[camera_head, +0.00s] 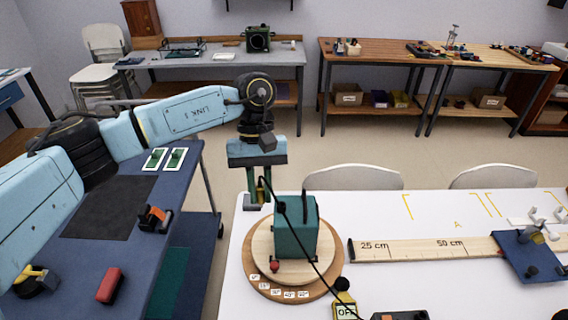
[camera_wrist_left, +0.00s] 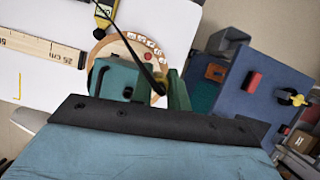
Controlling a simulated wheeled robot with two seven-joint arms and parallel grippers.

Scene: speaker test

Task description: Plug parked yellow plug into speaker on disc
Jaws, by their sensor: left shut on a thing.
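The teal speaker (camera_head: 296,240) stands upright on a round wooden disc (camera_head: 252,272) with angle labels along its front edge. My left gripper (camera_head: 258,202) points down just behind and left of the speaker. It is shut on the small yellow plug (camera_head: 262,191), mostly hidden between the fingers. A black cable runs from there past the speaker toward the front. My right gripper is not in view.
A yellow OFF box (camera_head: 345,312) and a dark box (camera_head: 400,315) lie in front of the disc. A wooden ruler (camera_head: 410,249) leads right to a blue board (camera_head: 530,256). The blue side table (camera_head: 135,270) carries a red block (camera_head: 110,286) and a yellow-black item (camera_head: 36,281).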

